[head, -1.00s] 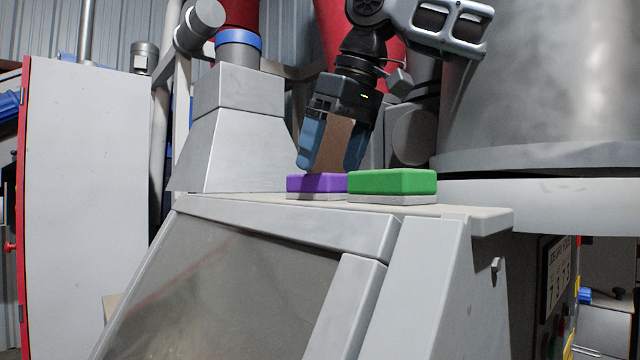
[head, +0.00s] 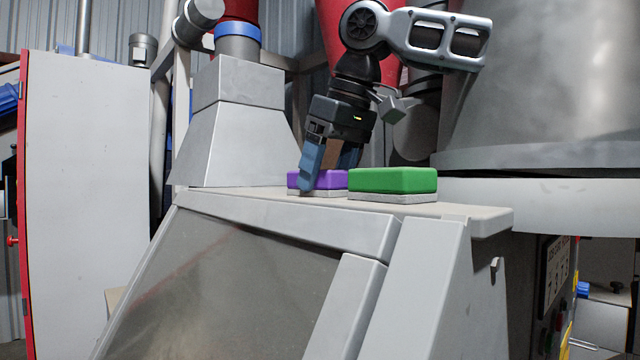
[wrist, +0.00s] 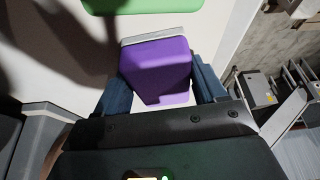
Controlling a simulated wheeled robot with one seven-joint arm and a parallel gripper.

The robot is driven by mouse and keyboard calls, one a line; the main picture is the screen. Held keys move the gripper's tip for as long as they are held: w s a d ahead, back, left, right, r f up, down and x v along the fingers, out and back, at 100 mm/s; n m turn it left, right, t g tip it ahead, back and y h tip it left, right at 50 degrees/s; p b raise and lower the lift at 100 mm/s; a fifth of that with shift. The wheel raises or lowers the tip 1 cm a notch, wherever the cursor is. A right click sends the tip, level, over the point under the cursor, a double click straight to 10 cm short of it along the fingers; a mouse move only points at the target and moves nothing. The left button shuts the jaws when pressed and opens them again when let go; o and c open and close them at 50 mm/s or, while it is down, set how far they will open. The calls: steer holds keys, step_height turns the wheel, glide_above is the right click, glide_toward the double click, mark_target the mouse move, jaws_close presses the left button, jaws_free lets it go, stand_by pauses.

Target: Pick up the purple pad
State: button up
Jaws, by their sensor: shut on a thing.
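The purple pad (head: 330,180) is a small block with a grey base, resting on the grey machine top. My gripper (head: 318,186) is lowered over it, with one blue finger in front of the pad in the head view. In the wrist view the purple pad (wrist: 157,72) sits between the two blue fingers, with its grey edge toward the top. My gripper (wrist: 160,85) is shut on the pad's sides. The far finger is partly hidden behind the pad in the head view.
A larger green pad (head: 393,181) on a grey base lies just right of the purple one; it also shows in the wrist view (wrist: 140,5). A grey duct box (head: 240,140) rises to the left. A large metal drum (head: 545,90) stands at the right.

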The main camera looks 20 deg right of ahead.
steer(key=shift+c, duration=1.1)
steer(key=shift+r, duration=0.1)
steer(key=shift+r, duration=0.55)
step_height(320, 180, up, 3)
steer(key=shift+f+b, duration=0.1)
steer(key=shift+b, duration=0.45)
steer(key=s+d+r+b, duration=0.2)
steer(key=s+d+r, duration=0.5)
steer(key=d, duration=0.2)
steer(key=shift+s+d, duration=0.1)
steer(key=o, duration=0.5)
steer(key=shift+c, duration=0.2)
steer(key=c, duration=0.3)
steer(key=shift+c, duration=0.2)
